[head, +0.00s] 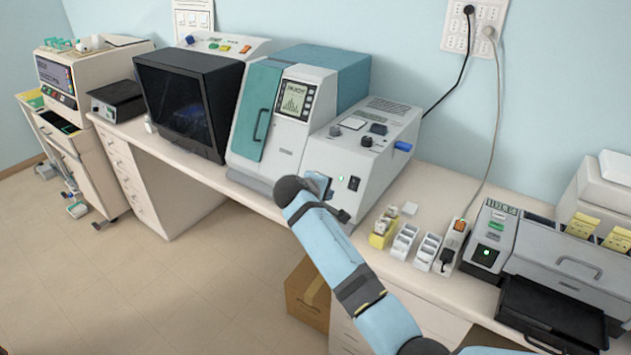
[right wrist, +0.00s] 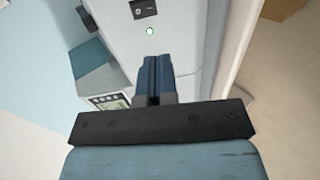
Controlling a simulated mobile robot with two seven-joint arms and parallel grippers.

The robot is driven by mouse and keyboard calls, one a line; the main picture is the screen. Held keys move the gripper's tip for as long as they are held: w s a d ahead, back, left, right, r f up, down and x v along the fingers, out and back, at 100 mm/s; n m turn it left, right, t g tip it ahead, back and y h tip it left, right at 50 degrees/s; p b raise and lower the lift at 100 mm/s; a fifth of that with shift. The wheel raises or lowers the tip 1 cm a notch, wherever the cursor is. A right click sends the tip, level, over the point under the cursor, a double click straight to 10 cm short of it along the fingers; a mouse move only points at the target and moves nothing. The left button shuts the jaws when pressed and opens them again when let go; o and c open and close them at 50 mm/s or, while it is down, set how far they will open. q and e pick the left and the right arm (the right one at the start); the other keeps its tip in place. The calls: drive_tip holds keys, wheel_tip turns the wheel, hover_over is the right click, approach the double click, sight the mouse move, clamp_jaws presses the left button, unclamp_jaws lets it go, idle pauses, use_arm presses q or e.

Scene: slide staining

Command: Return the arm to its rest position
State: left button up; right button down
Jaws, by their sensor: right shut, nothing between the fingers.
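My right arm (head: 340,262) reaches in from the lower right of the head view, and its wrist end is at the front of the grey-white machine (head: 370,150). My right gripper (head: 319,184) is small and partly hidden there by my wrist. In the right wrist view the two dark blue fingers (right wrist: 154,72) are together, with nothing between them. They point toward the machine's front panel (right wrist: 172,28), which has a green light and a black switch. I cannot tell whether the fingertips touch the panel. My left gripper is not in view.
A teal-doored machine (head: 285,110) and a black-fronted box (head: 185,100) stand left along the bench. Small slide racks (head: 404,241) and a grey device with a black tray (head: 550,312) stand right. A cardboard box (head: 308,293) is below. Open floor (head: 150,290) lies to the left.

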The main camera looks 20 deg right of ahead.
drive_tip(key=s+a+f+t+y, duration=0.2)
drive_tip(key=s+f+y, duration=0.5)
drive_tip(key=s+f, duration=1.3)
drive_tip(key=s+f+m+t+y, duration=0.1)
drive_tip(key=s+m+y, duration=0.3)
drive_tip(key=s, duration=1.6)
drive_tip(key=shift+s+a+f+m+t+y, duration=0.3)
drive_tip(key=shift+f+m+t, duration=0.15)
drive_tip(key=shift+m, duration=0.25)
